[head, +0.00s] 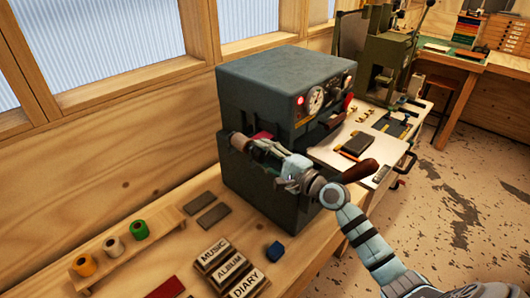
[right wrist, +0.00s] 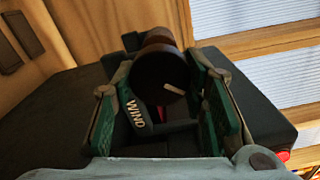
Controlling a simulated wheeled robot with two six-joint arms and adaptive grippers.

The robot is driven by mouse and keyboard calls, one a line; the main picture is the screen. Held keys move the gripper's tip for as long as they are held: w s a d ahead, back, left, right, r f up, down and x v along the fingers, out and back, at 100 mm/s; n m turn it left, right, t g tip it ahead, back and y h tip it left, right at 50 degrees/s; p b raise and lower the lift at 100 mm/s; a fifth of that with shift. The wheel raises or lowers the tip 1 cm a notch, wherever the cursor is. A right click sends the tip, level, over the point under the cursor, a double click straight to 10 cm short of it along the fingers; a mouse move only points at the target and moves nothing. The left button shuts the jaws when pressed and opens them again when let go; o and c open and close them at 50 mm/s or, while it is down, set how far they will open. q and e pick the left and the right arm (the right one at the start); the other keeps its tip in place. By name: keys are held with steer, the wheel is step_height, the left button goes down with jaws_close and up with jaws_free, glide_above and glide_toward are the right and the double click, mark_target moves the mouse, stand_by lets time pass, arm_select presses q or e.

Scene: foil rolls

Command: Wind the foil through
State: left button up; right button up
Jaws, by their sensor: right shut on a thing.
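A dark green-grey box-shaped machine (head: 275,85) stands on the wooden bench, with a gauge, a red lamp and a wooden-handled lever (head: 358,171) on its front. A little red shows in the gap at its side (head: 263,135). My right gripper (head: 240,142) is at the machine's left side. In the right wrist view its green-padded fingers (right wrist: 168,95) stand either side of a dark round knob (right wrist: 160,72) with a pale mark, beside a label reading WIND (right wrist: 136,112). The gripper is shut on this knob; the exact contact is partly hidden. My left gripper is out of view.
Orange (head: 83,266), white (head: 113,246) and green (head: 139,229) rolls stand on a wooden rack at left. A pale work surface (head: 345,140) extends right of the machine.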

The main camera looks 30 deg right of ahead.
steer(key=shift+r, duration=0.2)
steer(key=o, duration=1.2)
steer(key=shift+w+a+f, duration=0.1)
steer(key=shift+w+a, duration=0.05)
steer(key=shift+a, duration=0.05)
steer(key=shift+s+d+f, duration=0.1)
steer(key=shift+s+d, duration=0.05)
steer(key=shift+s, duration=0.05)
steer(key=v, duration=0.7)
steer(key=shift+s, duration=0.1)
